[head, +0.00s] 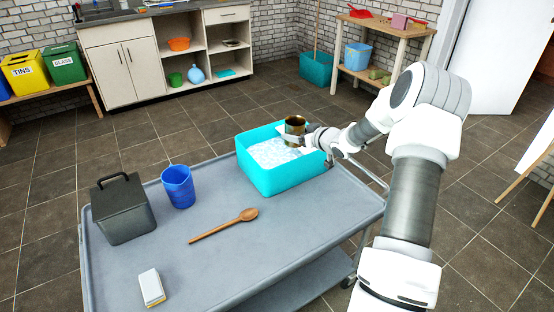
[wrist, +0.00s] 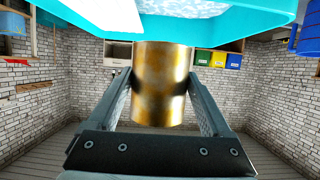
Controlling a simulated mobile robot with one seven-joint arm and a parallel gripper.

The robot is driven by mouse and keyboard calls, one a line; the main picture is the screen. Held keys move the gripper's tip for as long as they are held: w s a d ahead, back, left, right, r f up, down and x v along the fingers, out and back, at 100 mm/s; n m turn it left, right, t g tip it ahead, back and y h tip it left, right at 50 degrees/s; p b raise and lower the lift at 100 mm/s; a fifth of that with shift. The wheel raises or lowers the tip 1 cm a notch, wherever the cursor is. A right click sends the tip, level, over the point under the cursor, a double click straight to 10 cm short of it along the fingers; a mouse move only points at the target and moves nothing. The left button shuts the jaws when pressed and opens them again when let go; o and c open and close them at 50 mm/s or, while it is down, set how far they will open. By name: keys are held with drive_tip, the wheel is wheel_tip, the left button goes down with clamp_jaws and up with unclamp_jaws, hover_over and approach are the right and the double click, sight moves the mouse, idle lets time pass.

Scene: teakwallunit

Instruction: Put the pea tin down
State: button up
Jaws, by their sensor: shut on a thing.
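The pea tin (head: 294,127) is a bare, gold-brown metal cylinder with a dark top in the head view. My gripper (head: 302,138) is shut on it, with one finger on each side. The tin fills the middle of the wrist view (wrist: 160,85), which looks upside down. In the head view the tin appears over the right part of a turquoise tub (head: 282,182) of white suds (head: 270,153). The tub's wall also shows at the top of the wrist view (wrist: 75,38). The tin looks roughly upright; I cannot tell its exact height above the suds.
The tub stands on a grey trolley (head: 220,270). The trolley also holds a blue cup (head: 179,187), a dark lidded box (head: 124,210), a wooden spoon (head: 222,226) and a sponge (head: 151,288). Its front middle is clear. Yellow (head: 25,72) and green (head: 64,64) bins stand back left.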

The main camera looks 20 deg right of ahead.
drive_tip(key=w+a+f+b, duration=0.5)
drive_tip(key=w+a+f, duration=0.2)
drive_tip(key=f, duration=0.3)
drive_tip(key=shift+b, duration=0.3)
